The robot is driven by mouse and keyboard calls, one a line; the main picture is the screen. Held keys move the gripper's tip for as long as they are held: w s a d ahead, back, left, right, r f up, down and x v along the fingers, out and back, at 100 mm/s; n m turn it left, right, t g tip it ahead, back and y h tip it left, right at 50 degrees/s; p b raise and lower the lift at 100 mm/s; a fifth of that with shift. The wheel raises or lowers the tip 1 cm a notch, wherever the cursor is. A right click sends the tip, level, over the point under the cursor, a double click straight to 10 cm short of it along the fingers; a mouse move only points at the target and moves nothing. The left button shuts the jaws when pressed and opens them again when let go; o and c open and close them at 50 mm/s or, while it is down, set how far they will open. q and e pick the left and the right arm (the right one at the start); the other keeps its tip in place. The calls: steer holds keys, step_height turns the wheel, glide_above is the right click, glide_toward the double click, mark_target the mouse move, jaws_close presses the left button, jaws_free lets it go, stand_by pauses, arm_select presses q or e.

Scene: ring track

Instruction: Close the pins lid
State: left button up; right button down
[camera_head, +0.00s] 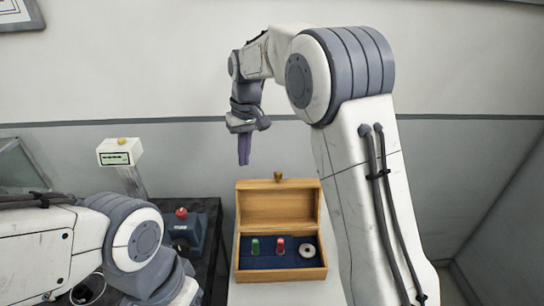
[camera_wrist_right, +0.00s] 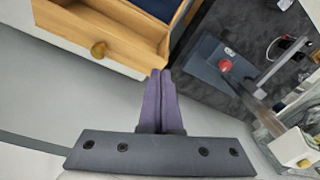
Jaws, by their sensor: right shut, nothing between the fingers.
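A wooden pins box stands open on a white surface in the head view, its front wall (camera_head: 281,275) facing me. Its lid (camera_head: 278,206) is raised at the back, with a round brass knob (camera_head: 278,176) on the top edge. A green pin (camera_head: 255,246), a red pin (camera_head: 281,246) and a pale ring (camera_head: 307,251) sit on the dark blue lining. My right gripper (camera_head: 244,151) is shut and empty, above and behind the lid, apart from it. In the right wrist view its purple fingers (camera_wrist_right: 160,100) are together, with the lid (camera_wrist_right: 105,30) and knob (camera_wrist_right: 99,48) at upper left.
A blue device with a red button (camera_head: 181,213) stands on a dark table left of the box. A white display on a post (camera_head: 121,151) stands behind it. My left arm is at lower left; its gripper is out of view. Room above the box is free.

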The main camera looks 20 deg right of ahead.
steer(key=w+d+m+p, duration=0.1)
steer(key=w+d+m, duration=0.1)
steer(key=w+d, duration=0.75)
steer(key=s+f+p, duration=0.4)
steer(key=s+f, duration=0.1)
steer(key=f, duration=0.4)
steer(key=shift+s+d+f+p, duration=0.15)
steer(key=shift+d+f+p, duration=0.05)
steer(key=shift+d+p, duration=0.15)
